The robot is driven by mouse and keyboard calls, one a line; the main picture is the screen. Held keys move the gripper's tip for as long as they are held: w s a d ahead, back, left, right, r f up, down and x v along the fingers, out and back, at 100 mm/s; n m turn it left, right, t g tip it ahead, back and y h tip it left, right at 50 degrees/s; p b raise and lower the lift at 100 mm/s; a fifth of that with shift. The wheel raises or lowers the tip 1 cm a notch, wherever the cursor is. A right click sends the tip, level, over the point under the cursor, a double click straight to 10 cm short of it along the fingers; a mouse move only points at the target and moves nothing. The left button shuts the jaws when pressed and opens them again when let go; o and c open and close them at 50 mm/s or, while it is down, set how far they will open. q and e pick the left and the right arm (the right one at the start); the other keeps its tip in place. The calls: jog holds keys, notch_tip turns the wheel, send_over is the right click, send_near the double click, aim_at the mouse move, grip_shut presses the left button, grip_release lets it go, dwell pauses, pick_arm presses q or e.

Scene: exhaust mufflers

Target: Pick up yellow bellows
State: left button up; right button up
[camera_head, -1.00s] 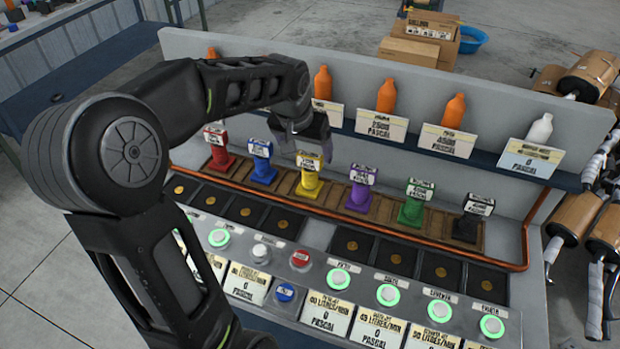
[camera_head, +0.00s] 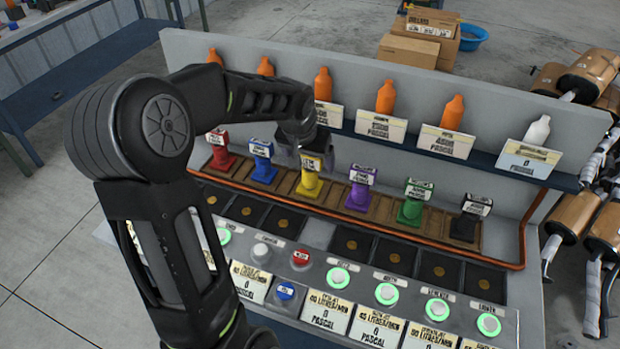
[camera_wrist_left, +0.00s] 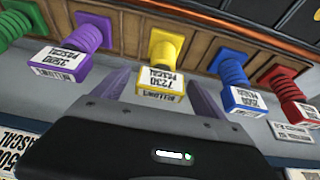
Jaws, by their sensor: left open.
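The yellow bellows (camera_head: 309,184) stands upright in the wooden rack, between the blue bellows (camera_head: 263,172) and the purple bellows (camera_head: 358,197), with a white label at its top. My left gripper (camera_head: 309,157) is over the top of the yellow bellows in the head view. In the left wrist view the yellow bellows (camera_wrist_left: 163,62) is just beyond the open fingers, its label reading 7230 Pascal. The two fingers (camera_wrist_left: 150,88) are apart, with nothing held between them. My right gripper is not in view.
The red bellows (camera_head: 221,158) is at the left; green (camera_head: 411,209) and black (camera_head: 467,225) bellows are at the right. Orange bottles (camera_head: 386,97) and a white bottle (camera_head: 538,131) stand on the shelf behind. Coin trays and lit buttons (camera_head: 338,278) are in front.

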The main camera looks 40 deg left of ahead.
pick_arm(q)
jog(key=shift+c, duration=0.3)
grip_shut()
dwell(0.6)
